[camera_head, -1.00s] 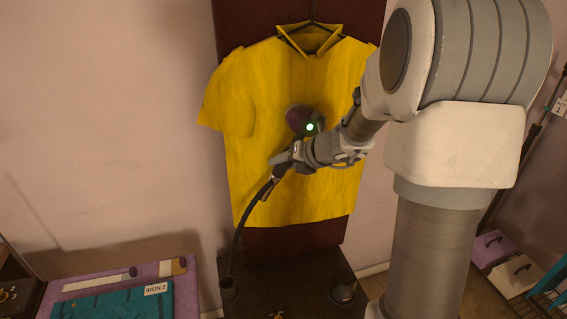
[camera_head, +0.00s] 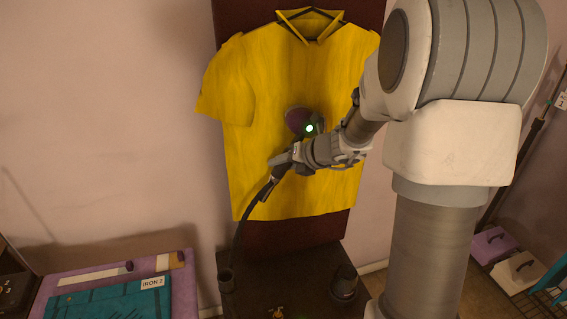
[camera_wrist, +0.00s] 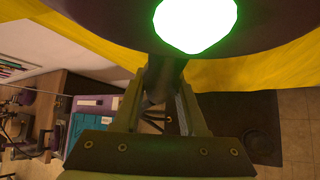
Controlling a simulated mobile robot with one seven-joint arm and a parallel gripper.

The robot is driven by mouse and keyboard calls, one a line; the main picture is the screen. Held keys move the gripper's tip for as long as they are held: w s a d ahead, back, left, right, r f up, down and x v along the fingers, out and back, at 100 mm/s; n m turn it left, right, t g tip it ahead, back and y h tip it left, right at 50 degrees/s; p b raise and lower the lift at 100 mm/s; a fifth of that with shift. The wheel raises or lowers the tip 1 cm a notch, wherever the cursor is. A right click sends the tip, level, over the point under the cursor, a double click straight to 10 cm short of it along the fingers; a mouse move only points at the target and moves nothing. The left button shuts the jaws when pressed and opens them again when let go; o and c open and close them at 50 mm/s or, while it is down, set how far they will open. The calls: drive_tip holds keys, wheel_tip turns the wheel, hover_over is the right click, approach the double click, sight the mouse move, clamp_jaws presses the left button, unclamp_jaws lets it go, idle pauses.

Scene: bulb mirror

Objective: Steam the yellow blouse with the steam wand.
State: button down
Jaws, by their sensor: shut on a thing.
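The yellow blouse (camera_head: 270,160) hangs on a hanger against a dark red upright board. My gripper (camera_head: 283,160) is in front of the middle of the blouse, shut on the steam wand. The wand's dark purple round head (camera_head: 297,119) is over the blouse's chest, with a lit green light beside it. I cannot tell whether the head touches the cloth. In the wrist view the wand's head (camera_wrist: 110,22) and bright green light fill the top, with the yellow cloth behind. The wand's black hose (camera_head: 240,235) runs down to the dark base.
The dark base (camera_head: 285,270) below carries a holder (camera_head: 343,283) at its right. A purple box (camera_head: 490,243) stands at right. The wall left of the blouse is clear.

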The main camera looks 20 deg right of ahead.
wheel_tip(320, 180, down, 18)
drive_tip(key=b, duration=1.5)
drive_tip(key=shift+a+b, duration=0.25)
drive_tip(key=shift+b, duration=0.15)
drive_tip(key=shift+s, duration=0.1)
idle(0.3)
drive_tip(key=s+b, duration=0.1)
drive_tip(key=s, duration=0.7)
idle(0.5)
